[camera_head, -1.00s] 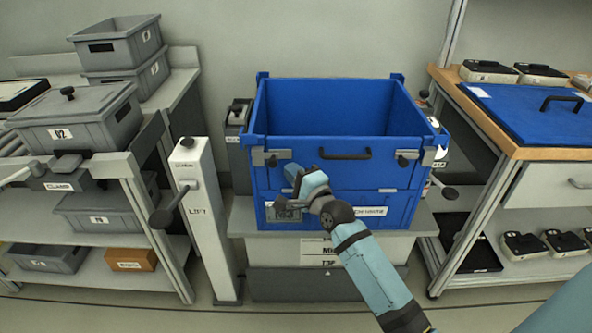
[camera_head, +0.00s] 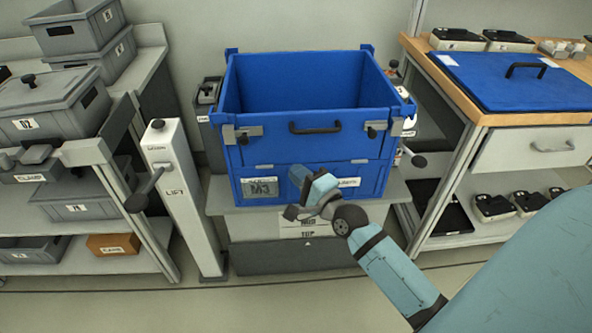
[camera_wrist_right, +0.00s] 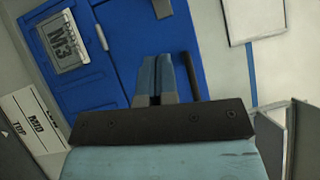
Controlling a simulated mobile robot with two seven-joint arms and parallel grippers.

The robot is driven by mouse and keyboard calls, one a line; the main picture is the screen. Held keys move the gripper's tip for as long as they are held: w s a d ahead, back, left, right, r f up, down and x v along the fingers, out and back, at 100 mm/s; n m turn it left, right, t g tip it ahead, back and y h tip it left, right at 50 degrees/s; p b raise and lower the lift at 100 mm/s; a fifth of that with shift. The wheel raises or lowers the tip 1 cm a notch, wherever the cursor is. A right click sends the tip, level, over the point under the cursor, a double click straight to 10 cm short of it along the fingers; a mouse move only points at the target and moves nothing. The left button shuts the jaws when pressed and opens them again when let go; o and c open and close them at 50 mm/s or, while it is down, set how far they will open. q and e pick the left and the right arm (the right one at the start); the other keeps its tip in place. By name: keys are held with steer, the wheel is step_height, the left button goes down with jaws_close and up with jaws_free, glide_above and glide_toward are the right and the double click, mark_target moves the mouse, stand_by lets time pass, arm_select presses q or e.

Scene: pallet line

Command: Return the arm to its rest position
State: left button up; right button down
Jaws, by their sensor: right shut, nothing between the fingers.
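My right arm reaches in from the lower right in the head view. Its gripper (camera_head: 292,212) is in front of the lower front of the blue crate (camera_head: 300,148), near the M3 label (camera_head: 262,189). In the right wrist view the two fingers of my right gripper (camera_wrist_right: 156,75) are together, with nothing between them. The crate's blue front and the M3 label (camera_wrist_right: 66,42) lie beyond the fingertips. Whether the gripper touches the crate cannot be told. My left gripper is not in view.
The crate stands on a grey stand (camera_head: 230,196) and looks empty in its visible part. A white lift post (camera_head: 180,200) stands to its left, beside shelves with grey bins (camera_head: 55,105). A wooden-topped bench (camera_head: 500,118) with a blue lid (camera_head: 510,80) is at right.

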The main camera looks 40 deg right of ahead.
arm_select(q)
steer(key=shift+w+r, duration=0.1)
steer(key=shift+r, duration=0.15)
arm_select(e)
steer(key=s+a+f+n+g+y, duration=0.2)
steer(key=s+a+f+n+g, duration=0.15)
steer(key=s+a+n, duration=0.55)
steer(key=s+a+f+n+g+y, duration=0.1)
steer(key=s+a+f+n+g, duration=0.2)
steer(key=s+a+f+n, duration=0.55)
arm_select(q)
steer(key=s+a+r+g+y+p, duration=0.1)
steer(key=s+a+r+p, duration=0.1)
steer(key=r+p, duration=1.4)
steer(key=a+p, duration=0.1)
steer(key=p, duration=1.3)
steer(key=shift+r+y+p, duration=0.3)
arm_select(e)
steer(key=d+r+n+g, duration=0.1)
steer(key=d+r+n, duration=0.1)
steer(key=r, duration=0.8)
steer(key=s+d+r+n+g+h, duration=0.1)
steer(key=r+n, duration=0.1)
steer(key=r, duration=0.8)
steer(key=shift+s+d, duration=0.2)
steer(key=shift+d, duration=0.2)
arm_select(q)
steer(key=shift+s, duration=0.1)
arm_select(e)
steer(key=shift+d, duration=0.1)
